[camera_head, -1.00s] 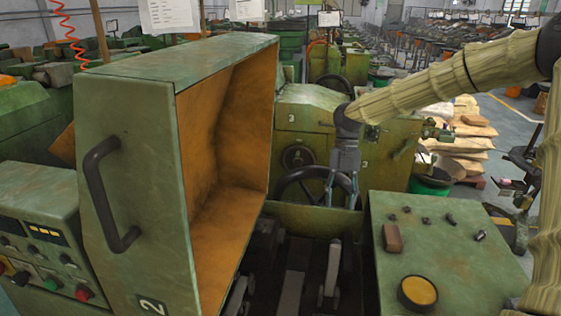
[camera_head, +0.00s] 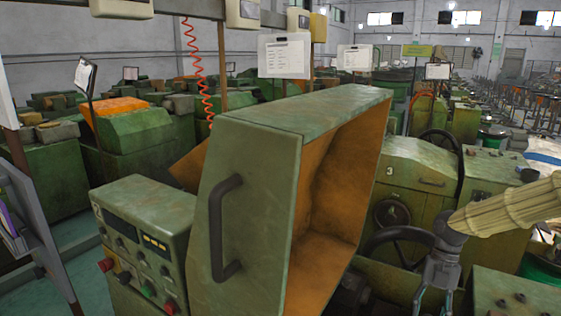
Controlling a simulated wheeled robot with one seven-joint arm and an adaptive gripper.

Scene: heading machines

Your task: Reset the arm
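My arm (camera_head: 505,210), in a pale ribbed sleeve, comes in from the right edge. It ends in my grey gripper (camera_head: 433,301), which hangs pointing down at the lower right. Its two thin fingers are spread apart with nothing seen between them, so it is open and empty. It is to the right of the raised green cover (camera_head: 255,195), in front of a dark handwheel (camera_head: 398,240). The rest of my arm is out of the picture.
The cover stands open with an orange inside and a black handle (camera_head: 222,228). A control box (camera_head: 145,235) with buttons is left of it. A green panel top (camera_head: 515,295) lies right of my gripper. More green machines fill the background.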

